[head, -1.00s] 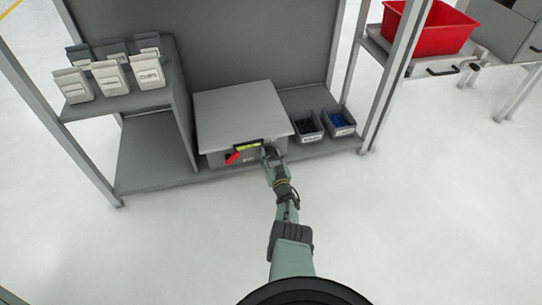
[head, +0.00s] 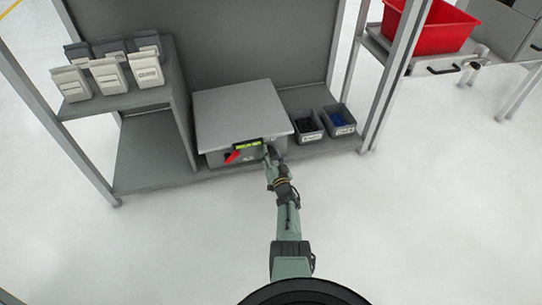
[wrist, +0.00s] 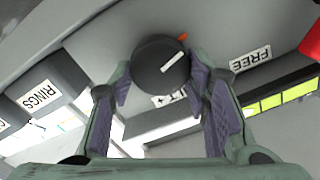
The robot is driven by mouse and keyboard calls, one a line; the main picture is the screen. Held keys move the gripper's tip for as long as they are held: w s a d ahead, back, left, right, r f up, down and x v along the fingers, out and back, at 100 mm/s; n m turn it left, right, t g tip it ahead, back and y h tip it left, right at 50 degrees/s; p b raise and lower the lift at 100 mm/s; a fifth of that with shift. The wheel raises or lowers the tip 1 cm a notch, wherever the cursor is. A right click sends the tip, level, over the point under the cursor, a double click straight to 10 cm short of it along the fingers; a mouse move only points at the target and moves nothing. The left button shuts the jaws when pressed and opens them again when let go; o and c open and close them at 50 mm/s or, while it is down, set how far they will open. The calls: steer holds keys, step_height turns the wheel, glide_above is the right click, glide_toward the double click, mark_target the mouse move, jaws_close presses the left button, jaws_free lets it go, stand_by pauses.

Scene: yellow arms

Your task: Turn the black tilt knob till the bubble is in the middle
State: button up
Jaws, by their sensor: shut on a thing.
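The black tilt knob (wrist: 160,66) is in the wrist view, on the front of the grey box (head: 238,108). It has a white line and an orange mark by its rim. My gripper (wrist: 161,82) is shut on the knob, one purple-padded finger on each side; in the head view my gripper (head: 271,163) hides the knob. The yellow-green level vial (head: 248,144) is left of my gripper on the box front; it also shows at the right of the wrist view (wrist: 280,98). I cannot make out the bubble's place.
A red lever (head: 234,155) is left of the vial. A "FREE" label (wrist: 250,59) and a partly hidden label are near the knob. Grey bins (head: 307,127) stand close right of the box. Several pouches (head: 108,72) sit on the left shelf. The floor in front is clear.

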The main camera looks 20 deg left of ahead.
steer(key=m, duration=0.6)
steer(key=shift+d+f+b, duration=0.1)
steer(key=shift+f+b, duration=0.1)
steer(key=shift+b, duration=0.2)
steer(key=m, duration=0.5)
steer(key=shift+f+m, duration=0.1)
steer(key=shift+m, duration=0.3)
steer(key=o, duration=1.2)
steer(key=shift+w, duration=0.1)
